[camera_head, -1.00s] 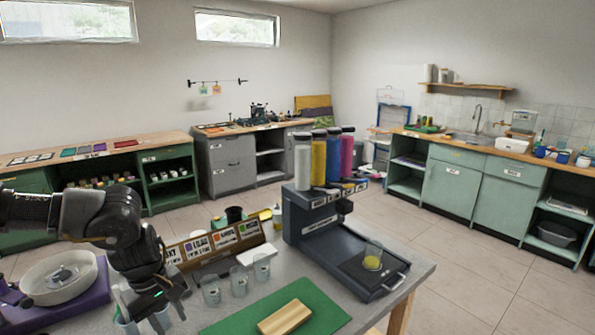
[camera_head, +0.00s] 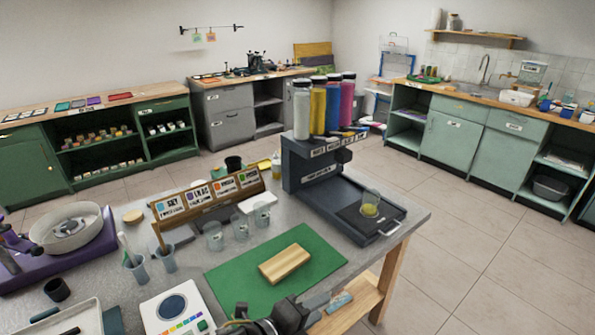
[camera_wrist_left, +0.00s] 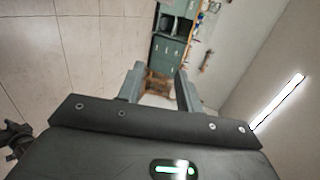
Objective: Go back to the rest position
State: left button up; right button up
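My left gripper (camera_head: 328,302) is low at the bottom edge of the head view, in front of the worktable's front edge, with its dark body partly cut off. In the left wrist view the two grey fingers (camera_wrist_left: 158,84) stand apart with nothing held between them. My right gripper is not in view.
The grey worktable (camera_head: 125,193) holds a green mat (camera_head: 228,277) with a wooden block (camera_head: 285,264), clear cups (camera_head: 240,227), a scale (camera_head: 176,310), a dispenser (camera_head: 330,190) with several colored tubes, and a purple-based wheel (camera_head: 72,228). Open tiled floor (camera_head: 470,265) lies to the right.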

pick_arm(q)
jog(key=s+a+f+n+y, duration=0.1)
jog(key=a+f+n+y, duration=0.4)
jog(key=a+n, duration=0.5)
jog(key=s+a+f+n+g+y, duration=0.6)
jog(key=s+a+f+n, duration=0.95)
jog(key=s+a, duration=0.25)
notch_tip(320, 180, down, 24)
jog(key=g, duration=0.1)
jog(key=s+a+f+g, duration=0.1)
jog(key=s+a+f, duration=0.1)
jog(key=s+f, duration=1.3)
jog(key=shift+s+a+f, duration=0.35)
jog(key=shift+s+f, duration=0.05)
jog(key=shift+s, duration=0.8)
